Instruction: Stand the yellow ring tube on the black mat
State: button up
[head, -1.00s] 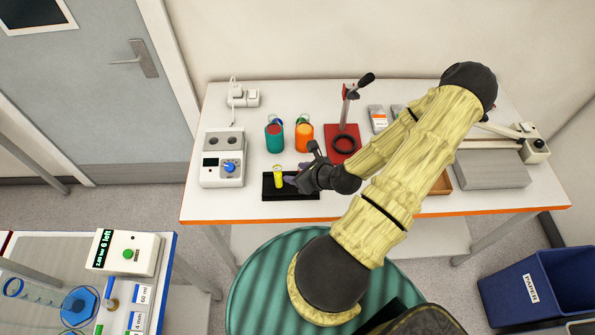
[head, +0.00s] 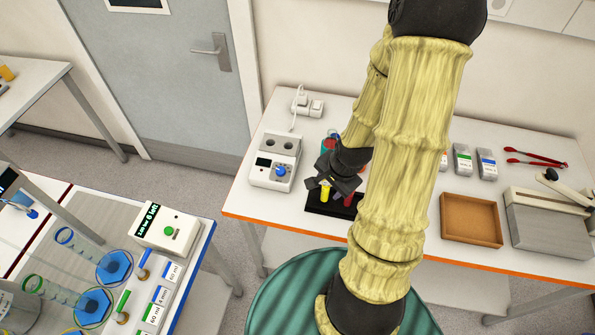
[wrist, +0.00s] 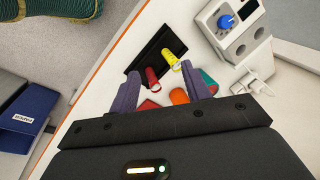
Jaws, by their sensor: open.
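A yellow tube (head: 325,194) stands on the black mat (head: 316,208) at the front left of the white table; it also shows in the wrist view (wrist: 171,60). A red tube (head: 350,203) stands on the same mat, to the right; the wrist view shows it (wrist: 152,77) nearer the fingers. I cannot make out ring colours on these tubes. My gripper (wrist: 160,72) is open and empty, its two fingers apart on either side of the tubes in the wrist view. In the head view my gripper (head: 332,182) is over the mat and hides part of it.
A white device with a blue knob (head: 275,165) stands left of the mat. Teal and orange cups (wrist: 179,97) stand close by, mostly hidden by my arm. A brown tray (head: 471,218) is at right. A side table at lower left holds ringed cylinders (head: 88,264).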

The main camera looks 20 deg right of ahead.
jog(key=s+a+r+n, duration=0.2)
jog(key=a+r+n, duration=0.8)
jog(key=r+n, duration=0.3)
jog(key=shift+s+h, duration=0.15)
jog(key=shift+h, duration=0.15)
jog(key=shift+r, duration=0.1)
